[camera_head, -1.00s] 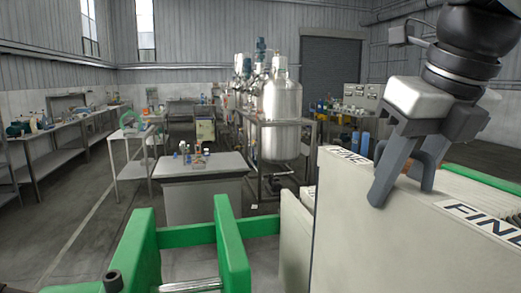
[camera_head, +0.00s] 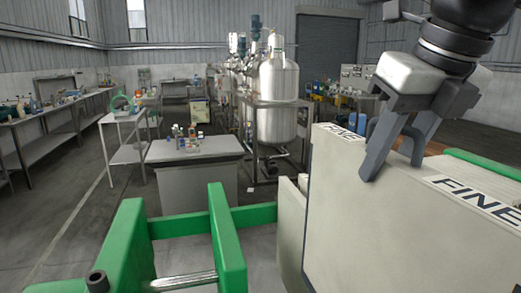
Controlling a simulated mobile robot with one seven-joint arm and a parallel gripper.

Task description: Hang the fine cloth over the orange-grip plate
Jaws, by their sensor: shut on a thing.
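The fine cloth (camera_head: 400,240) is a large cream sheet marked FINE at the right of the view. It hangs down in front, with one label on its top at the far left and another along the top at the right. My gripper (camera_head: 390,165) is at its top edge, shut on the cloth between the two labels. The near finger covers the exact grip. A small orange-brown patch (camera_head: 436,148) shows behind the fingers; I cannot tell whether it is the orange grip. The plate itself is hidden.
A green frame (camera_head: 228,245) with a metal rod (camera_head: 185,281) stands close in front at the left. Pale ribbed plates (camera_head: 485,175) lie behind the cloth at right. A grey table (camera_head: 195,150) and steel tanks (camera_head: 277,95) stand farther back. Open floor lies left.

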